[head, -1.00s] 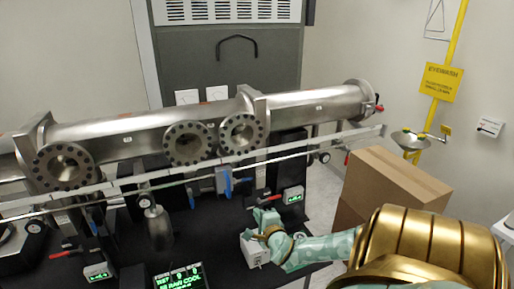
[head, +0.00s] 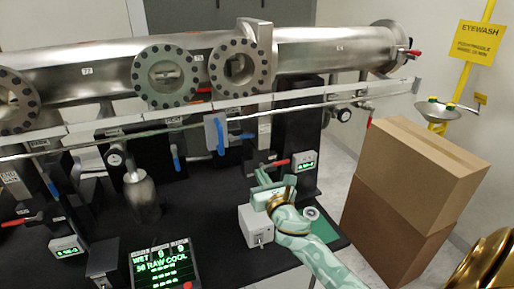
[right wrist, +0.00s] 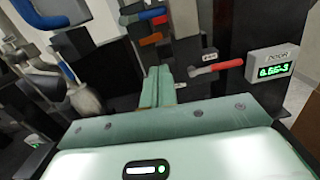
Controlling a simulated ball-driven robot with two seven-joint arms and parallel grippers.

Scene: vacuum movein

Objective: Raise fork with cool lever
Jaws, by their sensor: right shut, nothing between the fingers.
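My right gripper (head: 268,182) is above and behind a small light-grey box (head: 256,226) with a small toggle on its front. In the right wrist view its fingers (right wrist: 157,88) are together and empty. A red-handled lever (head: 273,165) is just beyond the fingers; it also shows in the right wrist view (right wrist: 217,69), right of the fingertips and apart from them. A blue-handled lever (head: 219,137) hangs under the rail, further left. I see no label naming the cool lever. I cannot make out a fork. My left gripper is not in view.
A long steel chamber (head: 305,52) with round ports and a horizontal rail (head: 330,99) span the back of the black bench (head: 205,205). A small green-digit display (head: 305,165) stands right of the gripper. Stacked cardboard boxes (head: 415,180) stand at the right.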

